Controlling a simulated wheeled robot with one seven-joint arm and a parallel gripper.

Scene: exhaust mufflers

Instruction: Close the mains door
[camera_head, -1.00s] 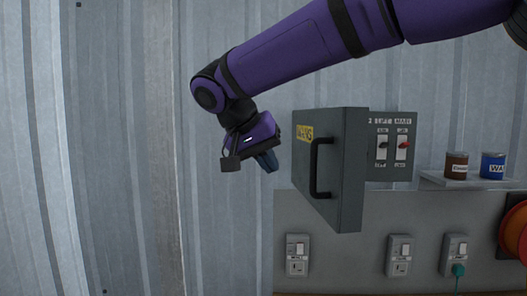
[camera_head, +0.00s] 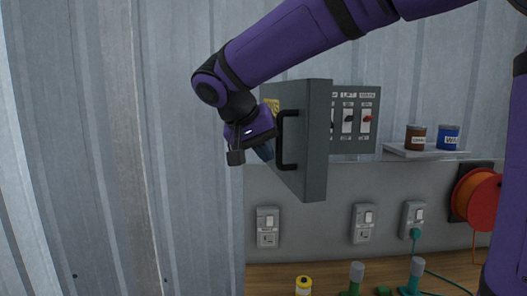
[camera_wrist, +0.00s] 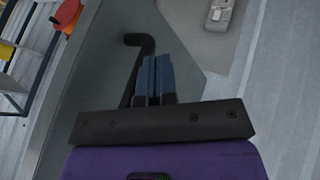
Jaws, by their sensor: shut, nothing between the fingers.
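The mains door (camera_head: 319,150) is a thick grey panel that stands open, swung out from the wall box (camera_head: 368,105). Its outer face, with a yellow label (camera_head: 272,104) and a black bar handle (camera_head: 283,163), faces left. My gripper (camera_head: 264,152) is on the left of the door, by its outer face and near the handle. In the wrist view my gripper's blue fingers (camera_wrist: 154,72) are together and empty, beside the black handle (camera_wrist: 128,80), with the door (camera_wrist: 90,65) behind. I cannot tell whether they touch the door.
Switches with a red and a dark knob show in the box. A shelf (camera_head: 400,152) with a brown tin (camera_head: 415,137) and a blue tin (camera_head: 448,137) is at the right. Sockets, an orange reel (camera_head: 478,198) and a wooden bench (camera_head: 270,278) are below. The corrugated wall at left is clear.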

